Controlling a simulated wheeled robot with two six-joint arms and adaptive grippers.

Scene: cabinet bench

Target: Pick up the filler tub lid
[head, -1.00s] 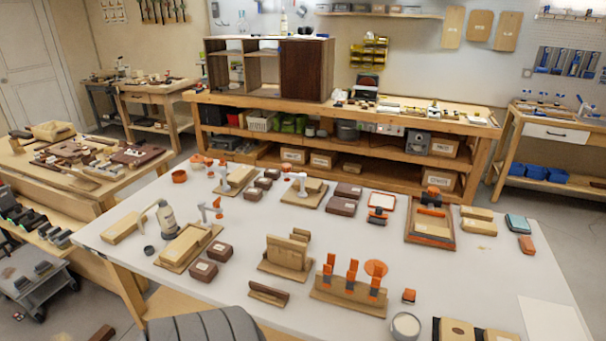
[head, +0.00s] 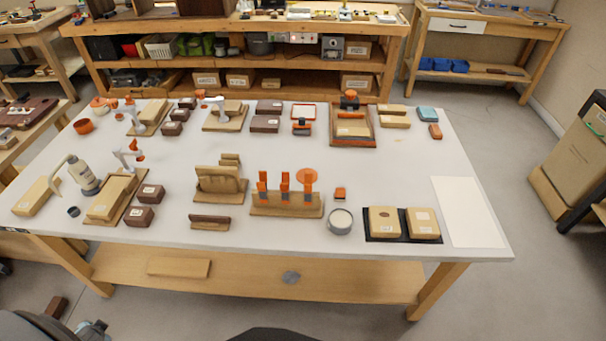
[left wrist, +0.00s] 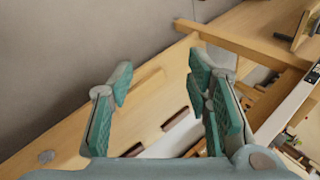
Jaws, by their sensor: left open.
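A flat grey disc (head: 291,277), which looks like the filler tub lid, lies on the lower wooden shelf under the white table. A similar grey disc (left wrist: 46,157) shows at the lower left of the left wrist view. A round grey tub (head: 341,221) with a white top stands near the table's front edge. My left gripper (left wrist: 160,75) is open and empty, its teal-padded fingers wide apart. The disc lies to the left of the fingers in that view, clear of them. My right gripper is not in view.
The white table (head: 390,170) stands over the shelf, its front edge above the disc. A wooden board (head: 179,267) lies on the shelf left of the disc. A wooden table leg (head: 438,290) stands at right. The shelf around the disc is bare.

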